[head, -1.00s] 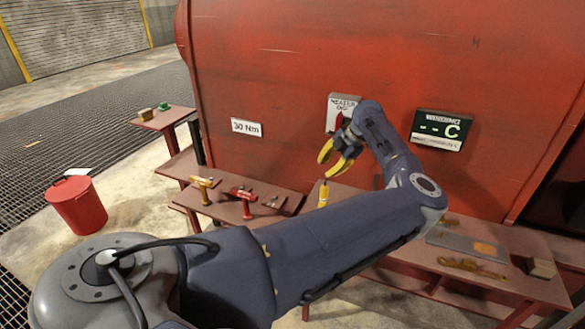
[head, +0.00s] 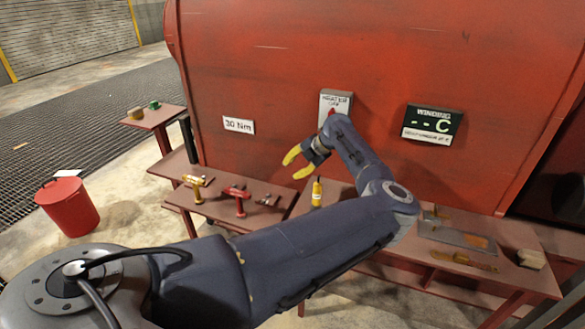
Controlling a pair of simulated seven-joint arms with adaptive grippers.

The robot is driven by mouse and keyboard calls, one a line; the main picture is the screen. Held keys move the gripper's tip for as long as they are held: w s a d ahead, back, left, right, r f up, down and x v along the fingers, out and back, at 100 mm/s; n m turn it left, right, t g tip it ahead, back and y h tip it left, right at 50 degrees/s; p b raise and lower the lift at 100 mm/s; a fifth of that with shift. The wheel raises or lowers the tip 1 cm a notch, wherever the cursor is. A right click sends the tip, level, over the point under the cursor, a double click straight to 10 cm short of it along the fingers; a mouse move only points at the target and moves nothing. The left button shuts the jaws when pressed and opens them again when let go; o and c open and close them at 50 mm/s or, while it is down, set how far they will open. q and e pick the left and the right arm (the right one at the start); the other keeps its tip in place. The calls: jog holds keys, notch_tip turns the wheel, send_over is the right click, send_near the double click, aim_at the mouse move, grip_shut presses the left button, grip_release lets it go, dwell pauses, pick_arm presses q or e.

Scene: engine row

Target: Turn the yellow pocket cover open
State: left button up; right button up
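I cannot make out a yellow pocket cover in the head view. My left gripper (head: 294,166) has yellow fingers, spread apart with nothing between them. It hangs in front of the red machine (head: 270,60), below and left of a grey switch box (head: 335,98) with a heater label. A yellow upright tool or bottle (head: 317,193) stands on the bench below the gripper, apart from it. My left arm hides part of the machine and the bench. My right gripper is not in view.
A yellow drill (head: 196,187) and a red drill (head: 238,196) stand on the left bench. A flat tray (head: 455,236) lies on the right bench. A winding display (head: 431,124) and a 30 Nm sign (head: 238,125) are on the machine. A red bin (head: 68,207) stands at left.

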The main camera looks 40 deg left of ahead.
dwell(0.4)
pick_arm(q)
jog(key=w+d+r+m+t+h, duration=0.2)
jog(key=w+d+r+m+h, duration=0.15)
jog(key=d, duration=0.45)
jog(key=w+d+r+m+t+h, duration=0.2)
jog(key=w+d+r+h, duration=0.15)
jog(key=d, duration=0.45)
jog(key=w+d+r+m+t+h, duration=0.2)
jog(key=w+d+r+h, duration=0.15)
jog(key=d, duration=0.55)
jog(key=shift+s+a+x, duration=0.1)
jog(key=shift+s+x, duration=0.1)
jog(key=shift+x, duration=4.05)
jog(key=shift+s+a+x, duration=0.15)
jog(key=shift+x, duration=4.1)
jog(key=shift+f, duration=0.2)
jog(key=shift+c, duration=0.3)
grip_shut()
